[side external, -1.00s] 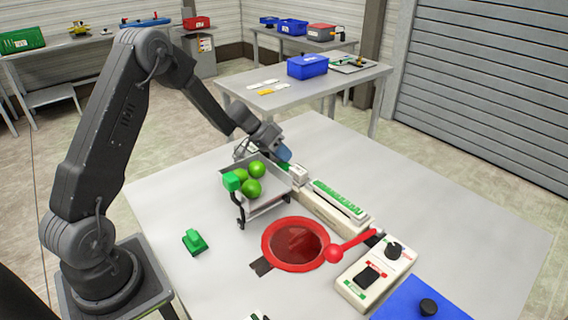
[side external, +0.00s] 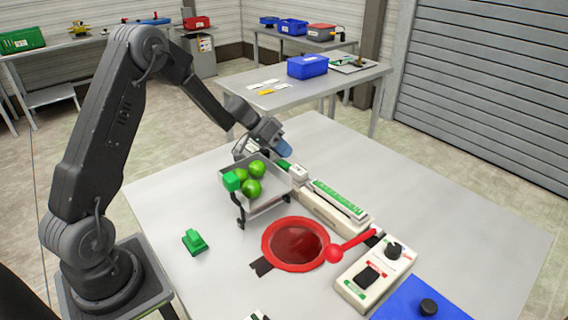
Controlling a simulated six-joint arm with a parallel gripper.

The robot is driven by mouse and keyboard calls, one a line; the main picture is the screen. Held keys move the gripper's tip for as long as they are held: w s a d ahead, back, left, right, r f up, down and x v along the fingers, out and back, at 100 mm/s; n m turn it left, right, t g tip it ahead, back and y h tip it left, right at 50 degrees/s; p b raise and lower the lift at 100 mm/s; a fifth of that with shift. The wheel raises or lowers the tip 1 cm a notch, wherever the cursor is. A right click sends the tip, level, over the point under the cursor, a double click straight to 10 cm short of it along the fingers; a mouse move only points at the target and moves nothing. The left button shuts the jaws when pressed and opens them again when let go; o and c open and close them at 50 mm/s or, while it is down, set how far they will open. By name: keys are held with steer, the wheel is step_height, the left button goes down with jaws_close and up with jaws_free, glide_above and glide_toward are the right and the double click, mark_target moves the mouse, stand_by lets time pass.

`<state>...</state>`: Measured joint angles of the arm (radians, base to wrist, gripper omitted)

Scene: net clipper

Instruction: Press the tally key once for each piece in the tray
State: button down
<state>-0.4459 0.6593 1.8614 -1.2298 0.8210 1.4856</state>
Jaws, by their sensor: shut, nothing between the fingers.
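The tray (side external: 275,198) is a grey metal one on dark legs. It holds round green pieces, one at the back (side external: 257,168), one in front (side external: 252,189) and one partly hidden behind them. A green block (side external: 231,181) is at the tray's left edge; I cannot tell whether it is in it or on the rim. A small green part (side external: 283,165) shows at the far end of a long white device (side external: 325,212); I cannot tell if it is the tally key. My gripper (side external: 285,149), with a blue tip, is shut and empty just above that part.
A red-rimmed dish (side external: 294,245) and a red lever (side external: 350,245) are in front of the tray. A white control box (side external: 375,275) and a blue pad (side external: 420,302) are at the front right. A green knobbed piece (side external: 195,241) stands at the left. The table's right side is clear.

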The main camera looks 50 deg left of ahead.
mark_target(283, 162)
steer(key=shift+r, duration=2.5)
